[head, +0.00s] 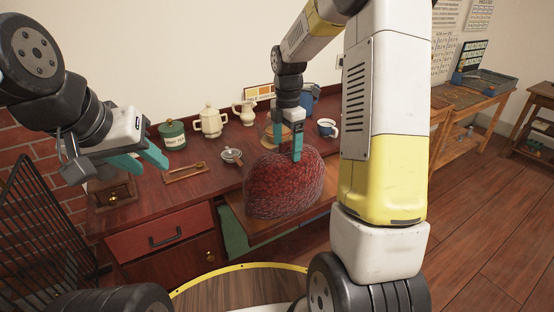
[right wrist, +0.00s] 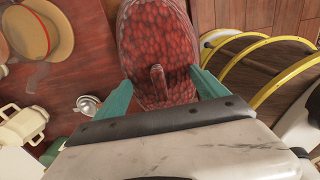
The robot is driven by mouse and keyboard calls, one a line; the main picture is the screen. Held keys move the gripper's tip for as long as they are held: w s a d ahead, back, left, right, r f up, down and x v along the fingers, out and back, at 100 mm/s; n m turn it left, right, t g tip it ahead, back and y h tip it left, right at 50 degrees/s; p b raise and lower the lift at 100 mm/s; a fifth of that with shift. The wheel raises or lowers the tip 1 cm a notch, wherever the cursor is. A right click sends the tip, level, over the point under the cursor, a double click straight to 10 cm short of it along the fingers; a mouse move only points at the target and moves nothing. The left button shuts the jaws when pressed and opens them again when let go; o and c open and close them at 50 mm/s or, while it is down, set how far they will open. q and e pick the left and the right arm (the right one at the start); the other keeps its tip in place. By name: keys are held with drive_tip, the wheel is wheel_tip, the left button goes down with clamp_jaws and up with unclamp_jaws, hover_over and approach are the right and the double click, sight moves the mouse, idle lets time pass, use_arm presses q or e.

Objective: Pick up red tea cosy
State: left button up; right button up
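The red tea cosy (head: 284,188) is a large, rounded, dark red knitted-looking thing at the middle of the head view, off the desktop by its front edge. My right gripper (head: 287,147) comes down on its top, with teal fingers against it. In the right wrist view the cosy (right wrist: 158,45) sits between the two fingers (right wrist: 160,92), with its small knob in the middle. The fingers press on its two sides. My left gripper (head: 153,165) is empty, its two teal fingers apart, above the left part of the desk. The cosy's far side is hidden.
The dark red desk (head: 150,205) holds a green canister (head: 172,136), a cream teapot (head: 210,122), a cream jug (head: 246,111), a mug (head: 326,128), a small wooden tray (head: 184,173) and a straw hat (right wrist: 45,35). A wooden box (head: 113,193) stands at left.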

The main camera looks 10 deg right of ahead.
drive_tip(key=shift+s+f, duration=0.1)
drive_tip(key=c, duration=1.1)
drive_tip(key=shift+f, duration=0.1)
drive_tip(key=shift+c, duration=0.5)
drive_tip(key=shift+s, duration=0.1)
